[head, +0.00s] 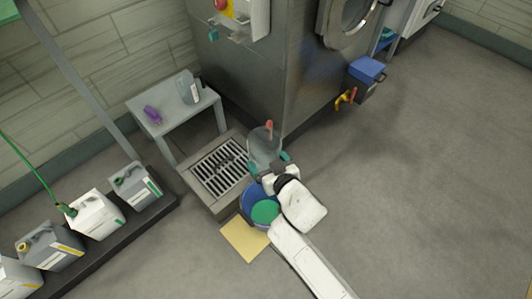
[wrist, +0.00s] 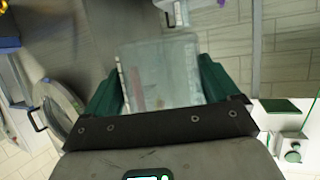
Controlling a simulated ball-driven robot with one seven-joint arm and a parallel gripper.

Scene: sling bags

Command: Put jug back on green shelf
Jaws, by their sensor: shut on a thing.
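My gripper (head: 268,163) is shut on a clear, see-through jug (head: 264,147), with its teal fingers on either side. A small red-orange part shows at the jug's top in the head view. In the wrist view the jug (wrist: 160,72) fills the space between the dark green fingers (wrist: 160,88), and red marks show on or through its wall. The jug is held up near the floor grate and the steel machine. A pale green edge (head: 8,10) at the top left of the head view may be the green shelf; most of it is out of frame.
A blue bucket (head: 246,199) stands below my arm beside a yellow cloth (head: 244,240). A floor grate (head: 219,166) and a grey table (head: 174,121) with a bottle and purple item lie left. Several canisters (head: 97,214) line the left wall.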

